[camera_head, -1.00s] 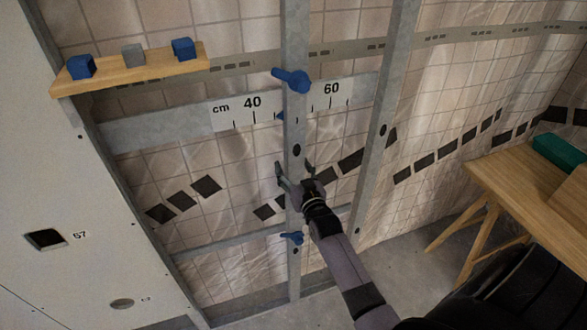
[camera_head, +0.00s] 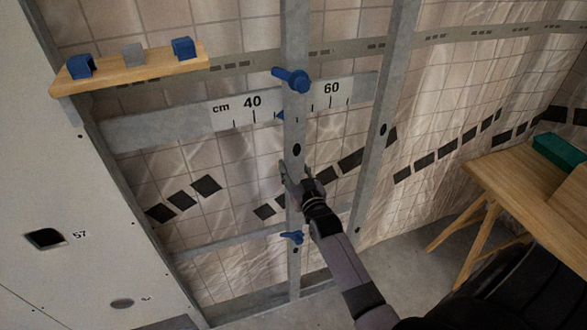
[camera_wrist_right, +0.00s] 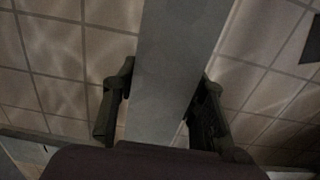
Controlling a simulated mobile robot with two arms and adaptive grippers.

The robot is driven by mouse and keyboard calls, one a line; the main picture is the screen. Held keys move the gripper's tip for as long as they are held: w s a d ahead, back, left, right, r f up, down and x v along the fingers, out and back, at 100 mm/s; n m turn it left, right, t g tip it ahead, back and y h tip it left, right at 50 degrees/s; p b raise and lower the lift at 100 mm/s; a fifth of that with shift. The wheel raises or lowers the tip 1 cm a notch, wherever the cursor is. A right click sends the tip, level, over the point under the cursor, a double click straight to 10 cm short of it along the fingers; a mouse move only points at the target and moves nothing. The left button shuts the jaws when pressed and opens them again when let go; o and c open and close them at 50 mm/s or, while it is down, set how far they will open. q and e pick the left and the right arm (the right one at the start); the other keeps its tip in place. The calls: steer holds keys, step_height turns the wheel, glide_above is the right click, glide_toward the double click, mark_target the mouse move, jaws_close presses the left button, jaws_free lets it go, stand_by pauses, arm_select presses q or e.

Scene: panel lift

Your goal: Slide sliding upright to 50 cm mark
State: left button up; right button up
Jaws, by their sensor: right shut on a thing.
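The sliding upright (camera_head: 295,130) is a grey metal post standing in front of the scale strip (camera_head: 233,112). The strip shows 40 to the post's left and 60 to its right; the post covers the part between. A small blue pointer (camera_head: 280,115) shows at the post's left edge, just right of a tick past 40. A blue clamp handle (camera_head: 291,78) is near the top and another blue handle (camera_head: 292,237) is lower down. My right gripper (camera_head: 296,174) is shut on the upright, one finger on each side, as the right wrist view (camera_wrist_right: 165,100) shows. My left gripper is out of view.
A wooden shelf (camera_head: 130,72) with two blue blocks and one grey block is at the upper left. A fixed stud (camera_head: 383,130) stands right of the upright. A white panel (camera_head: 70,190) is at left, a wooden table (camera_head: 510,180) at right.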

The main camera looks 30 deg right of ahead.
jaws_close()
steer(key=shift+d, duration=0.1)
steer(key=d, duration=0.2)
steer(key=s+d, duration=0.1)
steer(key=d, duration=0.1)
steer(key=shift+s+d, duration=0.1)
steer(key=shift+d, duration=0.3)
steer(key=o, duration=1.3)
jaws_free()
steer(key=shift+a, duration=0.1)
